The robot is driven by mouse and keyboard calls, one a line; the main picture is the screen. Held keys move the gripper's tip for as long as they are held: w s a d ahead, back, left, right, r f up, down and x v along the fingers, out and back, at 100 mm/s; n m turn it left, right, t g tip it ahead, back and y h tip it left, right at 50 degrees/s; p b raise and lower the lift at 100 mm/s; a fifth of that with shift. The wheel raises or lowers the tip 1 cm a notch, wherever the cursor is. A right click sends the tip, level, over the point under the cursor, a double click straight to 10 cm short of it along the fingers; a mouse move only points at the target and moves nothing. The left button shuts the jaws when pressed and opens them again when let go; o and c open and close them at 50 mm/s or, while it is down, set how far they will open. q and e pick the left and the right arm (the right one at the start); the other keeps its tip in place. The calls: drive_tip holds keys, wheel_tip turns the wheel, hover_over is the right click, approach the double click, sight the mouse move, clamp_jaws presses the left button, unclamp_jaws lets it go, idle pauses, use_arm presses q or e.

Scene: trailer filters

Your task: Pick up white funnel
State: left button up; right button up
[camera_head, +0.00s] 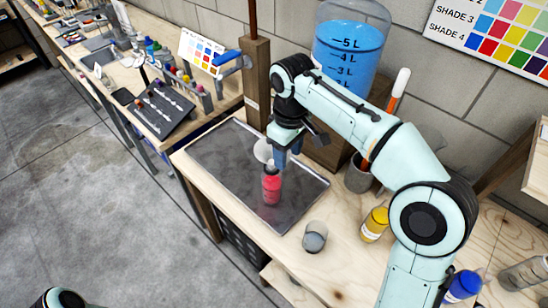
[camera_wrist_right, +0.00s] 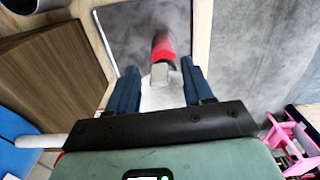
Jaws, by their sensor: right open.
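The white funnel (camera_head: 262,150) shows beside my right gripper in the head view, partly hidden by the gripper, above the metal tray (camera_head: 225,150). In the right wrist view the white funnel (camera_wrist_right: 160,98) lies between the two blue fingers, its wide part partly cut off by the gripper body. My right gripper (camera_head: 287,155) is open, with a finger on each side of the funnel and a visible gap in the wrist view (camera_wrist_right: 160,68). A red bottle (camera_head: 271,188) stands on the tray just below; I cannot tell whether the funnel touches it. My left gripper is out of view.
A large blue-filled container (camera_head: 348,55) stands behind on a wooden block. A wooden post (camera_head: 256,80) rises at the tray's back corner.

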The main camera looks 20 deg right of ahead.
wheel_tip(320, 180, down, 4)
drive_tip(key=shift+f+b, duration=0.2)
drive_tip(key=shift+b, duration=0.25)
drive_tip(key=shift+w, duration=0.1)
clamp_jaws()
drive_tip(key=shift+r, duration=0.1)
